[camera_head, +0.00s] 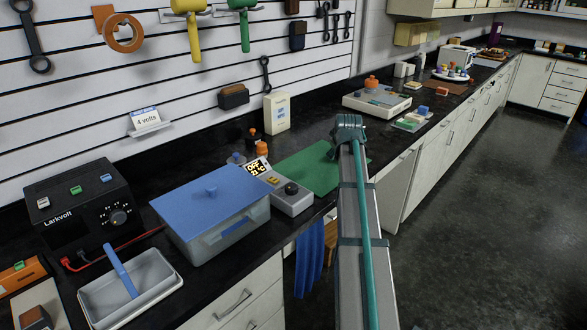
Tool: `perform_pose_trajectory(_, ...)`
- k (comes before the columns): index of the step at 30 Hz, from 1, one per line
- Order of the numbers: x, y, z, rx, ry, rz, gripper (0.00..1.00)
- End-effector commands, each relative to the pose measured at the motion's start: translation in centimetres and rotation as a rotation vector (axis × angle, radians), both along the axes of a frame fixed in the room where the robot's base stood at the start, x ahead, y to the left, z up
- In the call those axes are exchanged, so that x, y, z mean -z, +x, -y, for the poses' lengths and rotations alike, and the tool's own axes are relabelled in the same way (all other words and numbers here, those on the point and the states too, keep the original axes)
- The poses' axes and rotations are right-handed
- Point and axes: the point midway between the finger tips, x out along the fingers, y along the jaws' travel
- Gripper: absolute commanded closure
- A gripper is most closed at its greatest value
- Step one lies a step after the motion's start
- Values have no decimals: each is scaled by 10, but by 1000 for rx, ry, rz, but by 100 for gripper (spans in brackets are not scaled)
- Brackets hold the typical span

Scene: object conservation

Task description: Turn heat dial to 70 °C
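The heat dial is a black round knob (291,188) on a light grey control unit (294,203) at the front of the bench. The unit stands beside the right end of a clear bath with a blue lid (212,195). My arm (358,215) reaches up from the bottom, right of the unit and apart from the dial. Its dark teal far end (347,128) is above the bench, near the green mat. I cannot make out the fingers there or whether they hold anything.
A black power supply (78,208) and a grey tray with a blue-handled tool (130,290) are at the left. A green mat (308,168) lies behind the unit. A white box (277,112) and small orange-topped bottles (262,149) stand near the wall.

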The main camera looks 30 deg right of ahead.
Motion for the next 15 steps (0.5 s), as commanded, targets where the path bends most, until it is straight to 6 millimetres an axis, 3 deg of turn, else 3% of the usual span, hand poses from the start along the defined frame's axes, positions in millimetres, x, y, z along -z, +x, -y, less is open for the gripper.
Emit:
perform_pose_trajectory(1, -22, 3, -31, -92, -3, -94, 33)
perform_pose_trajectory(6, -41, -15, -119, -420, -5, -415, 33)
perform_pose_trajectory(10, -58, -36, -171, -644, 8, -601, 33)
perform_pose_trajectory(15, -73, -57, -210, -832, 31, -743, 33)
